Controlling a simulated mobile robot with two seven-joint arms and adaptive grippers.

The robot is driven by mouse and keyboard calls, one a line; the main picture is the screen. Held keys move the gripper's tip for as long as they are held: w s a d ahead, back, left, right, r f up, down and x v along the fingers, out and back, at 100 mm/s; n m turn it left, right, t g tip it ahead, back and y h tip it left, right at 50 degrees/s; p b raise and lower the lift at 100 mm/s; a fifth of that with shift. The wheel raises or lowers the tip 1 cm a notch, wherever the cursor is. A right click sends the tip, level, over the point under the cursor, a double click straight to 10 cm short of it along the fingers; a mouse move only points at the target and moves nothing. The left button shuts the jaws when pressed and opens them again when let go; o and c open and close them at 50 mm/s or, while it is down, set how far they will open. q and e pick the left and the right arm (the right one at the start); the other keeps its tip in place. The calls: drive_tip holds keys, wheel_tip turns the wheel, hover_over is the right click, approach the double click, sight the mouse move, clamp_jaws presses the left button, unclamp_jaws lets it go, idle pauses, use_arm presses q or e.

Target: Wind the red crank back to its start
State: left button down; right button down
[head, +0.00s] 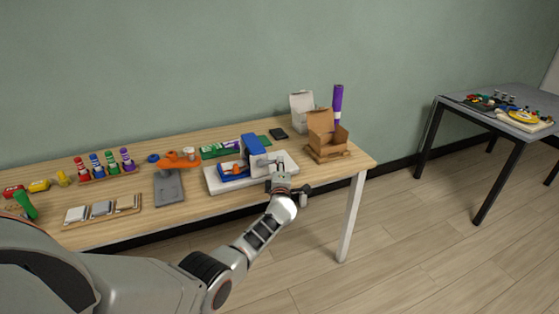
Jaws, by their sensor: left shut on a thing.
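A blue and grey device (253,146) stands on a white base plate (213,186) near the right part of the table. My left gripper (281,180) reaches to the right side of this device, at the plate's front right. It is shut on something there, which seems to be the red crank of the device. The wrist and fingers cover that spot, so I cannot make out the crank or how far it is turned. A blue part with an orange piece (237,169) sits on the plate left of the column. My right gripper is out of view.
An orange tool on a grey stand (168,188) and several coloured bottles are left. A second table (444,101) is far right.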

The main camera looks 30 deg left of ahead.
use_arm(q)
drive_tip(key=shift+f, duration=0.3)
drive_tip(key=c, duration=1.9)
unclamp_jaws()
drive_tip(key=shift+r, duration=0.1)
drive_tip(key=shift+s+d, duration=0.4)
drive_tip(key=shift+s, duration=0.1)
drive_tip(key=v, duration=0.6)
drive_tip(key=shift+s, duration=0.2)
drive_tip(key=shift+r, duration=0.1)
